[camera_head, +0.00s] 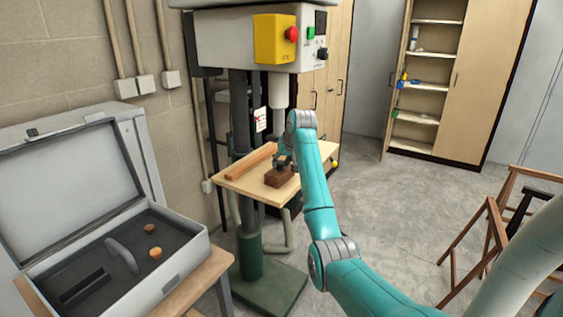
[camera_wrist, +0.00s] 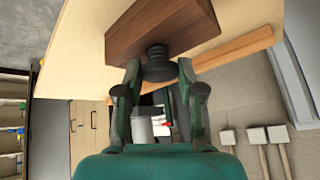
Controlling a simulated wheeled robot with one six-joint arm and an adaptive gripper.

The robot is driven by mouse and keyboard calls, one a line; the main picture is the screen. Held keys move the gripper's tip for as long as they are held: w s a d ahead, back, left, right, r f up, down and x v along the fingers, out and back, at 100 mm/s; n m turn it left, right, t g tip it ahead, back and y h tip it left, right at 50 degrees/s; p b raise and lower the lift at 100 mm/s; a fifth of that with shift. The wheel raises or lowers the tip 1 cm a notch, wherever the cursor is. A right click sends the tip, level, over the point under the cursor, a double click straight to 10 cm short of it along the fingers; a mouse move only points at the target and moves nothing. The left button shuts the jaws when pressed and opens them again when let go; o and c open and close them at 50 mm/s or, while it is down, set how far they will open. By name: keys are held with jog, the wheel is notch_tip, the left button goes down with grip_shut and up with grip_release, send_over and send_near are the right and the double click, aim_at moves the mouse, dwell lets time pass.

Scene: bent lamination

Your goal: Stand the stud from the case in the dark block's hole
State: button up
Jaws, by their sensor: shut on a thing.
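The dark brown block (camera_head: 279,178) sits on the pale wooden table of the press. It also shows in the wrist view (camera_wrist: 190,24). My gripper (camera_head: 284,163) is at the block, and in the wrist view its fingers (camera_wrist: 158,78) are shut on a dark grey, ribbed stud (camera_wrist: 158,60). The stud's far end meets the block's face; the hole is hidden, so I cannot tell how deep the stud is. The open grey case (camera_head: 190,262) stands at the left, with dark foam, two orange-brown pieces (camera_head: 155,253) and a curved grey piece (camera_head: 122,255).
A long orange-brown wooden strip (camera_head: 250,160) lies on the press table (camera_head: 312,160), behind the block. The drill press head (camera_head: 240,40) hangs above. Wooden trestles (camera_head: 492,235) stand at the right. Open shelves (camera_head: 428,75) are at the back. The floor between is clear.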

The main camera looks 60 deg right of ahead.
dwell(0.4)
jog(key=o, duration=1.6)
jog(key=shift+c, duration=0.2)
jog(key=shift+r, duration=3.45)
